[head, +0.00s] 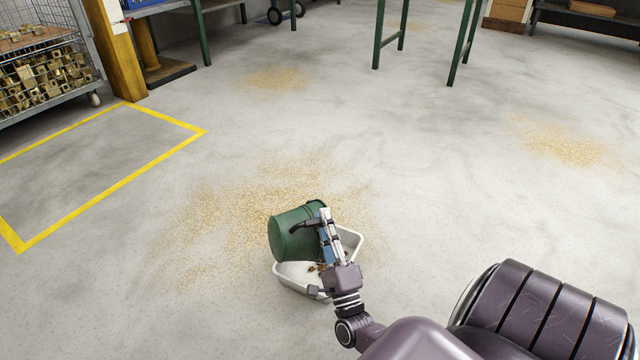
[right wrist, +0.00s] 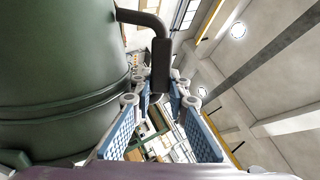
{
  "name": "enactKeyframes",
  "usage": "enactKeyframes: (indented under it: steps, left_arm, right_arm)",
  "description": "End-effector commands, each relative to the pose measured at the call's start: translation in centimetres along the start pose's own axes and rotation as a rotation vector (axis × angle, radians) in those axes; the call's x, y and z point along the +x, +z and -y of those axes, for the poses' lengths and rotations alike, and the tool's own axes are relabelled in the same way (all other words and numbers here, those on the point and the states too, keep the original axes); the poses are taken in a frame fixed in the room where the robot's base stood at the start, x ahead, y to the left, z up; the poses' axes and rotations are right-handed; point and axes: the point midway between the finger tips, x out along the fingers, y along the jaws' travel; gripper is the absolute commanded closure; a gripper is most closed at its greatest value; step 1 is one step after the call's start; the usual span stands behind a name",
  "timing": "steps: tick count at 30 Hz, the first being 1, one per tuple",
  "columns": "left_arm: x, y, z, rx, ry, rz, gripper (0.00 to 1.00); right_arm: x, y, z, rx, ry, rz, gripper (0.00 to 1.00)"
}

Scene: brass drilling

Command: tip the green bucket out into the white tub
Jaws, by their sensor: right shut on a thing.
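The green bucket (head: 284,240) is tipped on its side above the white tub (head: 294,279) in the head view. Its body hides much of the tub. A few small brown bits (head: 314,268) lie in the tub. My right gripper (head: 325,222) is at the bucket's right side, shut on its dark handle. In the right wrist view the bucket (right wrist: 55,80) fills the left side, and the bent handle (right wrist: 160,60) reaches down between the fingers of my right gripper (right wrist: 160,95). The bucket's inside is hidden. My left gripper is not in view.
Golden shavings (head: 250,208) are scattered on the floor around the tub, with more patches farther off. A wire cage of brass parts (head: 45,70) stands at the upper left, near a yellow floor outline (head: 110,188). Green table legs (head: 463,45) stand at the back. Open floor surrounds the tub.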

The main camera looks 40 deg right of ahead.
Motion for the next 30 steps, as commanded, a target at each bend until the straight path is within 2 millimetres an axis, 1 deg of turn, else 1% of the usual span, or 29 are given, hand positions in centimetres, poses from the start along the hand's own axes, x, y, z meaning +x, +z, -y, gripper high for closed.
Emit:
enactKeyframes:
  steps: [30]
  left_arm:
    - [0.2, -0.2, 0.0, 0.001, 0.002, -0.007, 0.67]
  right_arm:
    - [0.3, -1.9, 0.5, 0.093, -0.005, -0.053, 1.0]
